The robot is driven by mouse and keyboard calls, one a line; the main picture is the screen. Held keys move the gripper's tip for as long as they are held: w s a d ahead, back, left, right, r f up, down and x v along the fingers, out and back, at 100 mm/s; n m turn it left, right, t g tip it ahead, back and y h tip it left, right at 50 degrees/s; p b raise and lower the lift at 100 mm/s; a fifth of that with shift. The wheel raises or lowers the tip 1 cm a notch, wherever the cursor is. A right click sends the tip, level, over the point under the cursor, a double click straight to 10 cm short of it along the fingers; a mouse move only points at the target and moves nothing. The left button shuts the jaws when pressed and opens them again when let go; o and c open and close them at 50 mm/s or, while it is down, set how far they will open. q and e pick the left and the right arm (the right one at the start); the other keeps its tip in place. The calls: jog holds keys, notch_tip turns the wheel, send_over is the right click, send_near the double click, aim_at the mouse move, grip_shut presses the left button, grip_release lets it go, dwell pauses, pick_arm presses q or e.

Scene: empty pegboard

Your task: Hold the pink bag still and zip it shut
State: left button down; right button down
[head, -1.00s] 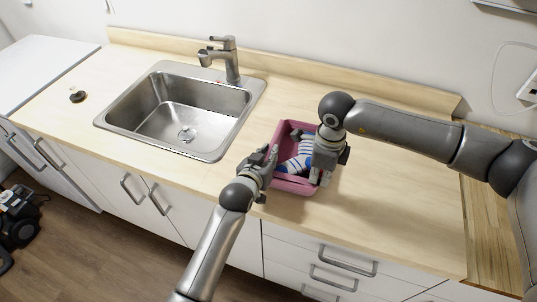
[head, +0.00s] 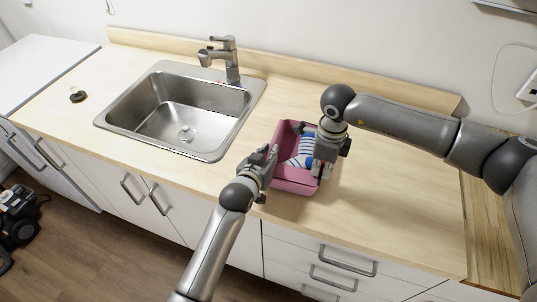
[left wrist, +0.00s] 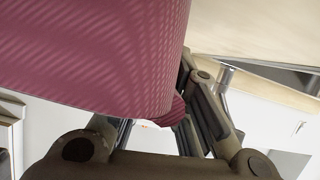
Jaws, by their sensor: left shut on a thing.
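The pink bag (head: 292,186) sits open on the wooden counter, right of the sink. A blue-and-white striped item (head: 303,150) shows inside it. My left gripper (head: 270,160) is at the bag's left side, shut on it. In the left wrist view the bag's ribbed pink wall (left wrist: 95,55) fills the upper left, with a pink edge between the fingers (left wrist: 165,122). My right gripper (head: 322,168) points down over the bag's right side and hides part of it. Its fingertips are too small and covered to tell open from shut. I cannot make out the zipper pull.
A steel sink (head: 180,112) with a faucet (head: 228,60) lies to the left. A small dark round object (head: 78,96) sits at the far left of the counter (head: 390,190). The counter right of the bag is clear.

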jog(key=shift+w+d, duration=0.1)
jog(key=shift+w, duration=0.4)
jog(key=shift+w+d, duration=0.2)
jog(key=shift+w, duration=0.45)
jog(key=shift+w+d, duration=0.2)
jog(key=shift+w, duration=0.55)
jog(key=shift+w+d, duration=0.2)
jog(key=shift+w, duration=0.5)
jog(key=shift+w+d, duration=0.2)
jog(key=shift+w, duration=0.55)
jog(key=shift+w+d, duration=0.2)
jog(key=shift+w, duration=0.5)
jog(key=shift+w+d, duration=0.2)
jog(key=shift+w, duration=0.45)
